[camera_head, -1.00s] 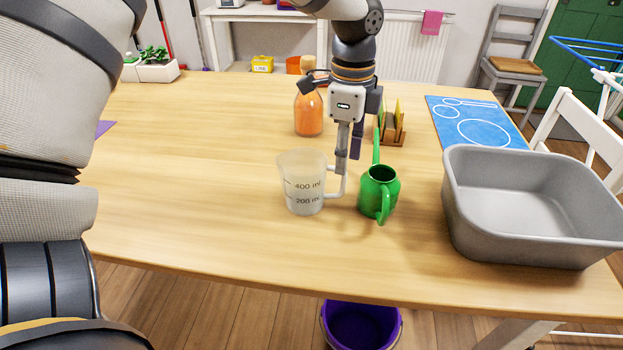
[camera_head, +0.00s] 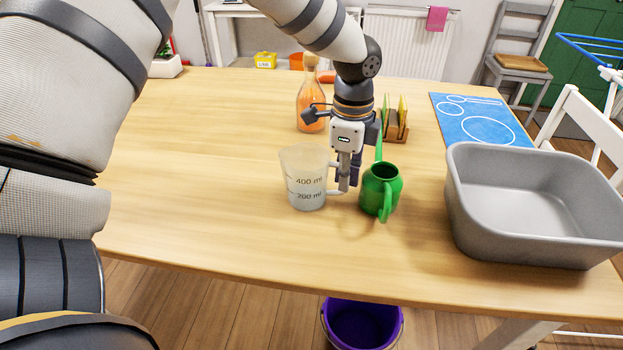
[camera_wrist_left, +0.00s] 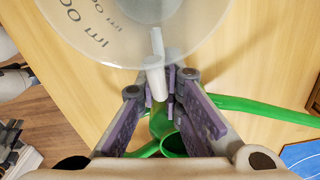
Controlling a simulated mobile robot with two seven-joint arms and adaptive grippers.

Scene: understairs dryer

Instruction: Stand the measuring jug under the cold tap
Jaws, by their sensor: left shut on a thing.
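The measuring jug (camera_head: 305,180), clear with 400 ml and 200 ml marks, stands upright on the wooden table (camera_head: 200,200). Its handle points right. My left gripper (camera_head: 347,175) comes down from above and is shut on the jug's handle. In the left wrist view the jug (camera_wrist_left: 110,25) shows at the top, with the pale handle (camera_wrist_left: 156,75) between the fingers of the gripper (camera_wrist_left: 160,98). No cold tap shows in these frames.
A green watering can (camera_head: 380,187) stands close to the right of the gripper. A grey basin (camera_head: 530,205) is further right. Behind stand an orange bottle (camera_head: 311,108) and a rack (camera_head: 396,122). A blue mat (camera_head: 475,120) lies back right. The table's left is clear.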

